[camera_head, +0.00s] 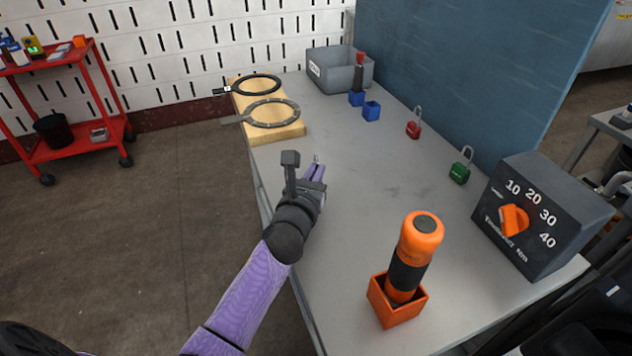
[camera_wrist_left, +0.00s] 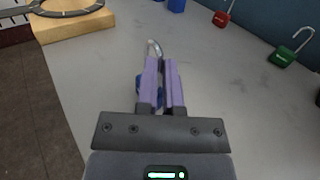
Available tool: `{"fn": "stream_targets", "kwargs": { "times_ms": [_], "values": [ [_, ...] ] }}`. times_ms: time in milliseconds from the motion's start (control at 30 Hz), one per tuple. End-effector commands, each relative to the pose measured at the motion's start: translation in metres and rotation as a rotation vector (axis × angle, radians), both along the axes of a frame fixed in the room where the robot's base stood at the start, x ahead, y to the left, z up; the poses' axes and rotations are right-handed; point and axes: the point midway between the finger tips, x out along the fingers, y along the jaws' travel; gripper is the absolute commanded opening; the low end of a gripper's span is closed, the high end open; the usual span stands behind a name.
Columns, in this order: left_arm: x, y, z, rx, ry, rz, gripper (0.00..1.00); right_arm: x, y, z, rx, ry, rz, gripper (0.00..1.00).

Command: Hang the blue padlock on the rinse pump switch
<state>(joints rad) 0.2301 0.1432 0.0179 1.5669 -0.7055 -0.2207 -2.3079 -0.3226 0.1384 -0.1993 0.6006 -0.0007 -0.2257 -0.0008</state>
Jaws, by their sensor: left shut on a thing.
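My left gripper (camera_head: 317,170) is above the left part of the grey table, and its purple fingers are shut on the blue padlock. In the left wrist view the padlock's metal shackle (camera_wrist_left: 154,46) sticks out past the fingertips, and a bit of its blue body shows beside the left finger. The fingers and the wrist hide most of the padlock in both views. I cannot make out a rinse pump switch in either view. My right gripper is not in view.
The table's middle is clear.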

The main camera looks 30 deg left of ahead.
Motion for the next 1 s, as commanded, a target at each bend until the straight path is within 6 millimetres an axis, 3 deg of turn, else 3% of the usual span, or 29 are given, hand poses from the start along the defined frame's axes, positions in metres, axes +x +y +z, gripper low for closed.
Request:
{"fn": "stream_targets", "kwargs": {
  "times_ms": [1000],
  "values": [
    [-0.0002, 0.0000, -0.0006, 0.000, 0.001, 0.000, 0.00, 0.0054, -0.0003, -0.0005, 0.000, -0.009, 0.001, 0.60]
  ]
}}
